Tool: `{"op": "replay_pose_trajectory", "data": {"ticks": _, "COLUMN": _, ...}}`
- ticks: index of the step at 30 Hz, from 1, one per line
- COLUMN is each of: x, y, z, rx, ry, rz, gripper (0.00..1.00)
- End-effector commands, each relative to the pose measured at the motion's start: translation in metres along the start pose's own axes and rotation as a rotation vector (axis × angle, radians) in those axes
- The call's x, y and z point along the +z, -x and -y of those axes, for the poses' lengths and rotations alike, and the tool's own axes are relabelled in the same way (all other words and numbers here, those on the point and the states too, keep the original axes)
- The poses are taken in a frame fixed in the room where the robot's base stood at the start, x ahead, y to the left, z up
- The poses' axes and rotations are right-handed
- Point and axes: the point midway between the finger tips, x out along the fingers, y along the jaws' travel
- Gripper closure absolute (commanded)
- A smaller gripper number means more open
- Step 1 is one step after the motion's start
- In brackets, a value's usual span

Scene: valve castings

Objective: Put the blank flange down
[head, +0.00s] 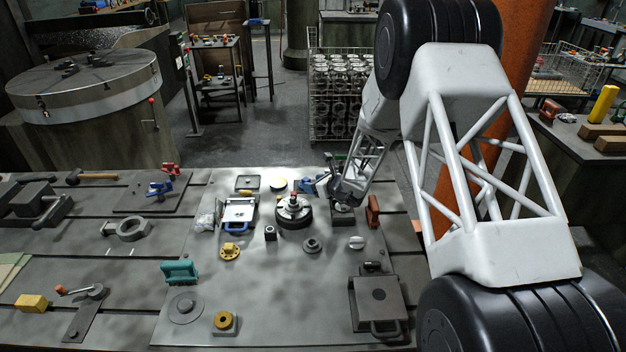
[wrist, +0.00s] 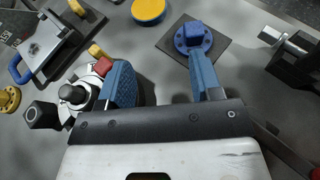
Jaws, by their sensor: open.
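The blank flange appears to be the blue round flange (wrist: 193,38) with bolt holes and a raised block on top, in the wrist view. It lies on a dark square plate (wrist: 222,47). My gripper (wrist: 160,62) is open, with its two blue fingers wide apart and nothing between them. The right fingertip overlaps the near edge of the flange in the picture; I cannot tell whether they touch.
A round dark fixture with a red part (head: 294,212) stands left of my gripper, close to the left finger. A blue-handled clamp plate (head: 239,213) is farther left. A yellow-topped disc (wrist: 148,10) lies behind. A red block (head: 373,211) stands to the right.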

Motion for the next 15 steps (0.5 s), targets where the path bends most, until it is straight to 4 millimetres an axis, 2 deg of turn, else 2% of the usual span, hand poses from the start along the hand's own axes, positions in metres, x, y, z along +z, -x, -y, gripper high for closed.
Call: {"op": "replay_pose_trajectory", "data": {"ticks": 15, "x": -0.013, "y": 0.048, "z": -0.035, "rx": -0.001, "ry": 0.0, "rz": 0.001, "gripper": 0.41}}
